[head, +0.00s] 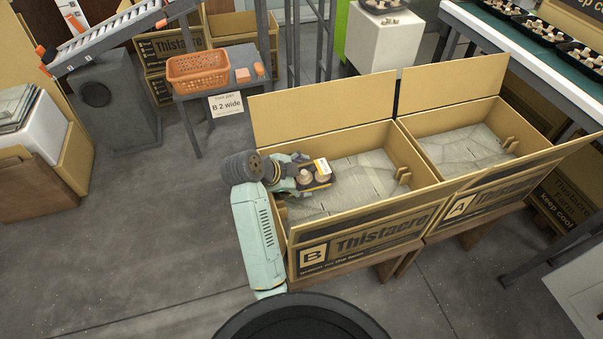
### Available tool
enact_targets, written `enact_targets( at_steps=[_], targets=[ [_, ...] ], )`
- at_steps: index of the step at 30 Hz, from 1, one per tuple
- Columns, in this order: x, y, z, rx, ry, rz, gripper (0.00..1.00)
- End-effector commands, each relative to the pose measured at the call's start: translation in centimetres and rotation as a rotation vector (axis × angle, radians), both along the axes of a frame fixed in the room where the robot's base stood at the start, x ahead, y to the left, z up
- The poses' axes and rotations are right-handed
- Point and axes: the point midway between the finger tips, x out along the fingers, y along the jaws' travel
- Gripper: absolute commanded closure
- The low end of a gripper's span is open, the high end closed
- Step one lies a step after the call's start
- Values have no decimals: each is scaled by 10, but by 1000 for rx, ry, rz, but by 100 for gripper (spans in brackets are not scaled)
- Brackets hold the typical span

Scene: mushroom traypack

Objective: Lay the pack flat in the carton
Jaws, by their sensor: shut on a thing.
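The pack (323,181) is a small dark tray with pale brown mushrooms and an orange-and-white label. My gripper (304,173) is shut on the pack by its left side. It holds the pack over the left part of the carton marked B (345,249), inside its walls as seen from above. The pack looks roughly level. I cannot tell whether it touches the carton's grey lined floor. My wrist and gripper hide the carton's left end. The rest of the floor that shows is bare.
Carton A (480,204) stands open and empty against carton B's right side. Raised flaps (325,107) stand behind both. A table with an orange basket (198,70) and a "B 2 wide" sign (227,103) is behind. A belt with more packs (535,30) runs at upper right.

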Motion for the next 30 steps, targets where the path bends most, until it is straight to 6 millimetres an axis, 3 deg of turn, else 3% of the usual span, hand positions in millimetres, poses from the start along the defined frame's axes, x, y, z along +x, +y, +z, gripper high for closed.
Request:
enact_targets(
  at_steps=[2,3,12,23,30],
  targets=[
    [-1,1,-3,0,4,1,56],
    [-1,1,-3,-1,6,1,27],
    [-1,1,-5,0,8,2,7],
    [-2,2,-4,0,11,3,7],
    [-12,15,27,1,3,7,7]
  ],
)
